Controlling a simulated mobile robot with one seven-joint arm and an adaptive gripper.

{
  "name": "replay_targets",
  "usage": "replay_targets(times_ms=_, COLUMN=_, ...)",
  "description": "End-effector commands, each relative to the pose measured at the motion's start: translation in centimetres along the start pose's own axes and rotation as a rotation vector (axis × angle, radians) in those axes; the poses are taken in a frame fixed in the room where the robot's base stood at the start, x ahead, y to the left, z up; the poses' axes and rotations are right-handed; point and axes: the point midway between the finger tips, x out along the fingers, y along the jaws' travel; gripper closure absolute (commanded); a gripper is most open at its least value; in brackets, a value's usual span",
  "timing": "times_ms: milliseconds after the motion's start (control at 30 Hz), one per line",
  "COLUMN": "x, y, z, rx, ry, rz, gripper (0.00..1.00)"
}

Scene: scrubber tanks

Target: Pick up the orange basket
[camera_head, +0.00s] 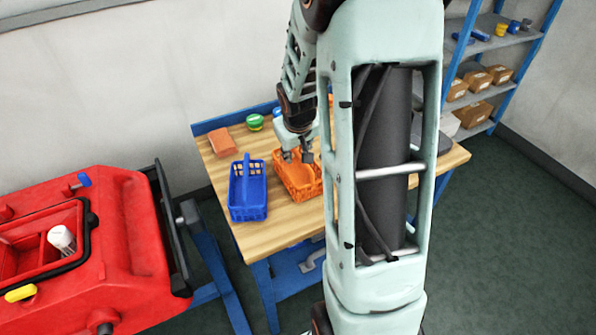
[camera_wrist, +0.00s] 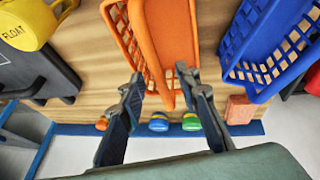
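The orange basket (camera_head: 294,184) stands on the wooden workbench, just right of the blue basket (camera_head: 248,190). My gripper (camera_head: 297,156) is above the back part of the orange basket. In the wrist view, the orange basket (camera_wrist: 122,32) fills the upper middle, with a broad smooth orange part along its middle. My gripper (camera_wrist: 158,90) shows two dark fingers apart, with the near end of that orange part between or beyond them. I cannot tell whether the fingers touch it. My arm hides the right side of the basket in the head view.
The workbench (camera_head: 268,238) also holds a brick-coloured block (camera_head: 222,142) and a green-lidded tin (camera_head: 254,122) at the back. A yellow item marked FLOAT (camera_wrist: 22,24) lies beside the orange basket. A red machine (camera_head: 125,230) stands left. Shelving (camera_head: 490,50) stands back right.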

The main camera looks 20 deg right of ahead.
Motion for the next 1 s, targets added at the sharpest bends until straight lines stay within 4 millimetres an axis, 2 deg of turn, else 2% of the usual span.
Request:
replay_targets(times_ms=600, x=0.36, y=-0.08, z=0.15, rx=0.000, ry=0.000, rz=0.000, gripper=0.70)
replay_targets(times_ms=867, x=0.36, y=-0.08, z=0.16, rx=0.000, ry=0.000, rz=0.000, gripper=0.98)
replay_targets(times_ms=1000, x=0.37, y=-0.08, z=0.16, rx=0.000, ry=0.000, rz=0.000, gripper=1.00)
